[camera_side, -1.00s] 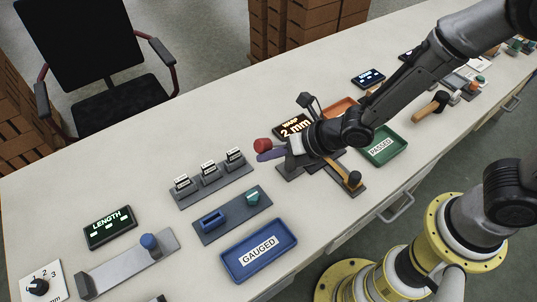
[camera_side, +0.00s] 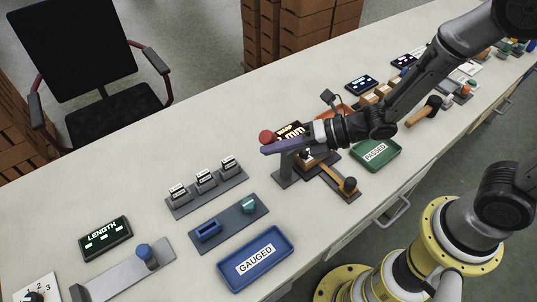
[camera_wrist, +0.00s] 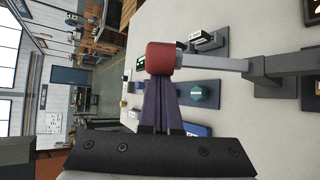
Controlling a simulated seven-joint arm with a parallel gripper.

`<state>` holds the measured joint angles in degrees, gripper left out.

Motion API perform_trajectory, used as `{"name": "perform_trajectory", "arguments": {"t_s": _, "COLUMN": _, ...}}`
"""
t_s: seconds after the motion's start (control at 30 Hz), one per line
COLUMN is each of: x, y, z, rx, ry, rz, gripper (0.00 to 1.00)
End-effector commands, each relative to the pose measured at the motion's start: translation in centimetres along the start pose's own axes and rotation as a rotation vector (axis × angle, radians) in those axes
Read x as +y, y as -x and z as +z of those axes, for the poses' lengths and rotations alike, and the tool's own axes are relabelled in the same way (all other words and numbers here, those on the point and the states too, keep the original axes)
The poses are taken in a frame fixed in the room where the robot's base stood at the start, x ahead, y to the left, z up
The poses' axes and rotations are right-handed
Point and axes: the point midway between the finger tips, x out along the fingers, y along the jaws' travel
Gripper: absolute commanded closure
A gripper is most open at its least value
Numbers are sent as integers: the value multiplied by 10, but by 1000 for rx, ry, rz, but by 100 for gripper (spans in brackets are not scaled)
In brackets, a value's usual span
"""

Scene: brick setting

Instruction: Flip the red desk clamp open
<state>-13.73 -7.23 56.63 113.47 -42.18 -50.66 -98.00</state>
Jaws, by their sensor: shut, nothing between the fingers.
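The red desk clamp shows as a red knob (camera_side: 266,137) at the end of a grey lever, near the middle of the side view. In the wrist view the knob (camera_wrist: 162,57) is large, just beyond my fingertips, and the grey lever (camera_wrist: 215,64) runs right from it to a dark hinge block. My gripper (camera_side: 266,151) has its purple fingers together, with nothing between them. The tips are just below the knob in the side view and meet its lower edge in the wrist view. I cannot tell whether they touch. The fingers and wrist hide much of the lever.
A lit display (camera_side: 291,131) stands behind the clamp, partly hidden. A green PASSED tray (camera_side: 375,153) and a wooden-handled tool (camera_side: 341,181) lie right of it. A grey rack (camera_side: 206,192), a blue-slotted fixture (camera_side: 231,228) and a blue GAUGED tray (camera_side: 256,259) lie left and in front.

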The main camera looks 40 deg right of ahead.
Motion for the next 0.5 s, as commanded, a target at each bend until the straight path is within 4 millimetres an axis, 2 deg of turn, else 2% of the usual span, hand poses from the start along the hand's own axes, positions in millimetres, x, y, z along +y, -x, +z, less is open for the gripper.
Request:
{"name": "perform_trajectory", "arguments": {"t_s": 0.1, "x": -1, "y": 10, "z": 12, "rx": -13, "ry": -71, "rz": 91, "gripper": 100}}
{"name": "perform_trajectory", "arguments": {"t_s": 0.5, "x": -6, "y": 34, "z": 28, "rx": -8, "ry": -263, "rz": 357, "gripper": 100}}
